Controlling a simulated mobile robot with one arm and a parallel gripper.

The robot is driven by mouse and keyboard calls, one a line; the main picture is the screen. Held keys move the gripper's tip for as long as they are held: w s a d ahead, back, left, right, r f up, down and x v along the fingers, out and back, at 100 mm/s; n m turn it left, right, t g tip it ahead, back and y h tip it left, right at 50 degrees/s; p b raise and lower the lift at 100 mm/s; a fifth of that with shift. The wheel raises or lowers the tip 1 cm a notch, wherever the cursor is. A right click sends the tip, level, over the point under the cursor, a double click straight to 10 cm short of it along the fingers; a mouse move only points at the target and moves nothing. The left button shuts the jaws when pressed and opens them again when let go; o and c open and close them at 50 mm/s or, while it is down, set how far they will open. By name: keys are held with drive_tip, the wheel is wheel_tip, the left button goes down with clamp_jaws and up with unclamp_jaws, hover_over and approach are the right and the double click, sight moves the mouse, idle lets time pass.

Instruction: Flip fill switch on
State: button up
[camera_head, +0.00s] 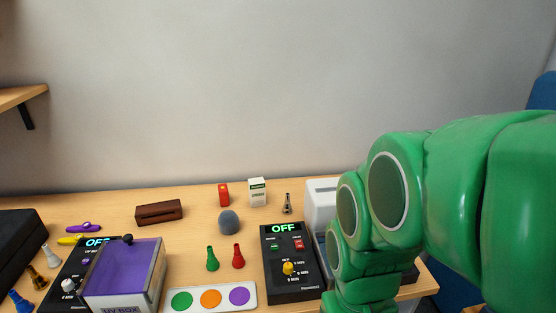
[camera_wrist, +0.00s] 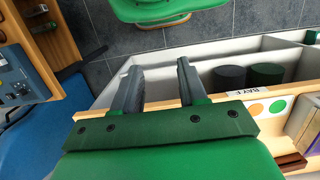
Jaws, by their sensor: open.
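No switch labelled fill can be read in either view. In the head view a black control box (camera_head: 292,262) with a green OFF display stands right of centre on the table. It has a green button, a red button and a yellow knob (camera_head: 289,268). A second black box (camera_head: 73,268) with an OFF display and a white knob stands at the left. My gripper (camera_wrist: 158,82) shows in the wrist view with its two dark fingers apart and nothing between them. It is not visible in the head view, where my green arm covers the right side.
A white appliance (camera_head: 321,197) is partly hidden behind my arm. A purple-topped UV box (camera_head: 122,278) and a colour-dot plate (camera_head: 211,297) sit at the front. The wrist view shows a grey-walled bin with dark cylinders (camera_wrist: 229,77) and a blue-grey panel (camera_wrist: 17,82).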

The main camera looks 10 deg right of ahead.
drive_tip(key=shift+w+r, duration=0.1)
drive_tip(key=shift+w, duration=0.1)
drive_tip(key=c, duration=0.5)
drive_tip(key=w+r+n, duration=0.1)
drive_tip(key=w, duration=0.2)
drive_tip(key=w+d+r+n, duration=0.1)
drive_tip(key=w+n, duration=0.1)
drive_tip(key=w, duration=0.1)
drive_tip(key=w+d+r+n, duration=0.1)
drive_tip(key=w+n, duration=0.1)
drive_tip(key=w, duration=0.1)
drive_tip(key=shift+w+r, duration=0.15)
drive_tip(key=shift+w, duration=0.25)
clamp_jaws()
drive_tip(key=w+d+r+n, duration=0.1)
drive_tip(key=w+d+n, duration=0.35)
drive_tip(key=w, duration=0.45)
drive_tip(key=w+d+r+n, duration=0.1)
drive_tip(key=w+d+n, duration=0.3)
drive_tip(key=w+d, duration=0.3)
drive_tip(key=w+d+f+n, duration=0.2)
drive_tip(key=w+d+n, duration=0.2)
drive_tip(key=w+d, duration=0.5)
drive_tip(key=shift+d+f, duration=0.3)
drive_tip(key=shift+d, duration=0.05)
drive_tip(key=shift+n, duration=0.25)
